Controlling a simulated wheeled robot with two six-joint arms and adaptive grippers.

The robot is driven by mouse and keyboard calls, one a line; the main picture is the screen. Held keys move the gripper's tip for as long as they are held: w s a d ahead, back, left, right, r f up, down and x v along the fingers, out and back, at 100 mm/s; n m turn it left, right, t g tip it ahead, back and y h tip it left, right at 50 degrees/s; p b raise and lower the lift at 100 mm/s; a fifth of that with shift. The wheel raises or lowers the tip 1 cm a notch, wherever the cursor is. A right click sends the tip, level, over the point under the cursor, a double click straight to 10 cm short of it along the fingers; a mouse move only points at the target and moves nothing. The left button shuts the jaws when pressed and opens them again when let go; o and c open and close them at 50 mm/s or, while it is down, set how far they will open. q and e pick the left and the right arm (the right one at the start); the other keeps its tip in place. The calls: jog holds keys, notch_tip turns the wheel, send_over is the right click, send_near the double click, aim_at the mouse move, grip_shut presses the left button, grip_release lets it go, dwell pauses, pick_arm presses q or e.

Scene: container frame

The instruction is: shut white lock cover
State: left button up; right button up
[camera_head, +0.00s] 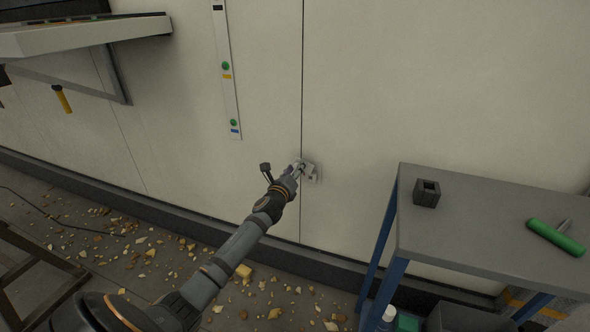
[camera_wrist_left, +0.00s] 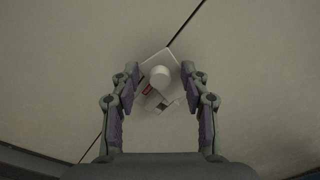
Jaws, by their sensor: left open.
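The white lock cover (camera_head: 310,171) is on a small pale lock fitting on the wall, beside the vertical panel seam. In the left wrist view the lock fitting (camera_wrist_left: 157,82) has a round white knob, a small red mark and a squarish opening low on it. Whether the cover is shut is hard to tell. My left gripper (camera_head: 299,168) is right in front of the fitting, and its open fingers (camera_wrist_left: 160,88) stand to either side of it with nothing between them gripped. In the head view the gripper partly hides the fitting. My right gripper is not in view.
A grey table (camera_head: 480,232) with blue legs stands at the right, bearing a dark hollow block (camera_head: 426,193) and a green-handled tool (camera_head: 556,237). A wall shelf (camera_head: 85,36) juts out at upper left. Yellowish debris (camera_head: 244,271) litters the floor below.

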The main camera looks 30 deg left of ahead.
pick_arm(q)
grip_shut()
dwell(0.3)
